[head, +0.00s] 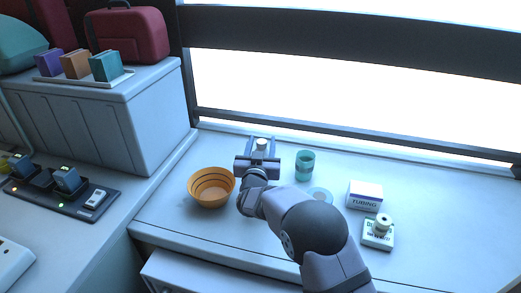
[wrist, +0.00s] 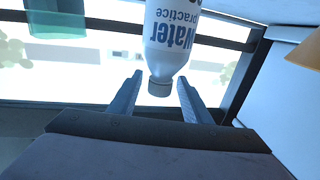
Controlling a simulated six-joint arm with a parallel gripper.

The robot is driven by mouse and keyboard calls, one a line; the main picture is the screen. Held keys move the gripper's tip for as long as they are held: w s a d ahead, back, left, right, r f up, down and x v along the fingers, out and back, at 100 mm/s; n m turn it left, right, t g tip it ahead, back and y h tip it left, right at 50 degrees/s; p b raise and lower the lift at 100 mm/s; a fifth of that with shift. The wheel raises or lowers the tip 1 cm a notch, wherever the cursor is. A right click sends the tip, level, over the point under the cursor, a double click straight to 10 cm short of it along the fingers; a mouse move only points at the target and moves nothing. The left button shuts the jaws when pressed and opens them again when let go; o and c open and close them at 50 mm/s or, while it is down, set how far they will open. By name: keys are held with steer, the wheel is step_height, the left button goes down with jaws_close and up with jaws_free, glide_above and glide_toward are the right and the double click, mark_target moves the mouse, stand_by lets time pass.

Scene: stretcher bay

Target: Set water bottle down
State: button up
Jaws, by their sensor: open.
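The water bottle (wrist: 172,40) is white with a "Water practice" label, which reads upside down in the wrist view. Its cap end points towards my gripper (wrist: 160,76). My gripper is open, with one finger on each side of the cap and a visible gap on both sides. In the head view my gripper (head: 261,144) is at the back of the counter, and a small pale part of the bottle (head: 261,145) shows between its fingers. The bottle's base is hidden in the head view and cut off in the wrist view, so its contact with the counter cannot be seen.
An orange bowl (head: 211,188) stands left of my gripper and a teal cup (head: 305,166) right of it. A pale round disc (head: 320,196), a tubing box (head: 365,195) and a small labelled box (head: 378,234) are further right. The window rail (head: 350,147) runs behind. The counter's far right is clear.

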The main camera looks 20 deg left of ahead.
steer(key=shift+r, duration=0.15)
steer(key=s+d+b, duration=0.2)
steer(key=s, duration=1)
steer(key=shift+w, duration=0.1)
steer(key=s+d+f+g+p, duration=0.2)
steer(key=s+d+g, duration=0.2)
steer(key=s+d, duration=0.2)
steer(key=s+d+f+g+h+p, duration=0.1)
steer(key=s+d+g, duration=0.4)
steer(key=d, duration=0.5)
steer(key=s+d+f+g+p, duration=0.3)
steer(key=s+d+g+p, duration=0.1)
steer(key=s+d, duration=0.4)
steer(key=shift+s+d+f+g+h, duration=0.15)
steer(key=shift+s+d+g, duration=0.05)
steer(key=shift+s+g, duration=0.2)
steer(key=shift+s+d+f+g+h, duration=0.1)
steer(key=shift+s+d+g+h, duration=0.05)
steer(key=shift+s+g, duration=0.2)
steer(key=s+d+m+g+h+p, duration=0.1)
steer(key=s+d+g, duration=0.2)
steer(key=s+d, duration=0.5)
steer(key=shift+s+d+f+m+p, duration=0.25)
steer(key=shift+s+m+p, duration=0.1)
steer(key=shift+s+m, duration=0.1)
